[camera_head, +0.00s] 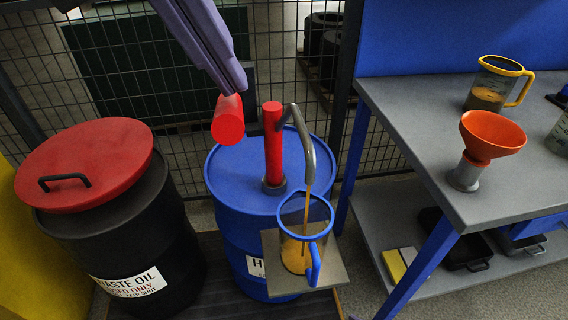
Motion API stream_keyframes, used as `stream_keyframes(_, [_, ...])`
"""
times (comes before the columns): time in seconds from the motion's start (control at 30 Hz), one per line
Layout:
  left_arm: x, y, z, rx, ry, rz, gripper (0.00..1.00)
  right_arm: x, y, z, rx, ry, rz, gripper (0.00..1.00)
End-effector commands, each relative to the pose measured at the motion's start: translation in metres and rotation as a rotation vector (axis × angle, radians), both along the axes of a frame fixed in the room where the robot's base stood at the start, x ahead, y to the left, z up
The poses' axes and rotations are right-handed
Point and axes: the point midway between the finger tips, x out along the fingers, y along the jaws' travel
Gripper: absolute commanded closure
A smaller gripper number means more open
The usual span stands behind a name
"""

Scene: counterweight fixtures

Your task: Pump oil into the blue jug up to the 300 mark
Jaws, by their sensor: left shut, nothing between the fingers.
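The blue-rimmed clear jug (303,237) stands upright on a small grey shelf (320,281) at the front of the blue drum (226,181). A thin stream of amber oil runs from the bent grey spout (301,130) into it. Amber oil lies in its lower part; I cannot read its marks. The red pump column (272,145) rises from the drum top. The red pump grip (228,120) is left of the column. My right gripper is not in view.
A black waste oil drum (120,246) with a red lid (90,160) stands at left. On the grey bench (420,110) are a yellow-rimmed jug (490,88) holding amber liquid and an orange funnel (490,136). A wire fence closes off the back.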

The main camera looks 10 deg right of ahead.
Motion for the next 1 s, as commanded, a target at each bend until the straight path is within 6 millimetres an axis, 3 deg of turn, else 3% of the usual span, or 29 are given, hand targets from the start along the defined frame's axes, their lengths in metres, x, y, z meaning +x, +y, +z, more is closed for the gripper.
stream_keyframes(0.47, [0.0,0.0,-0.003,0.0,0.002,-0.001,1.0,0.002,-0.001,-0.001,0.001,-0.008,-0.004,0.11])
stream_keyframes(1.0, [0.0,0.0,-0.081,0.001,0.002,-0.001,1.0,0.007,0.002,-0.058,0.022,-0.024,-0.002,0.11])
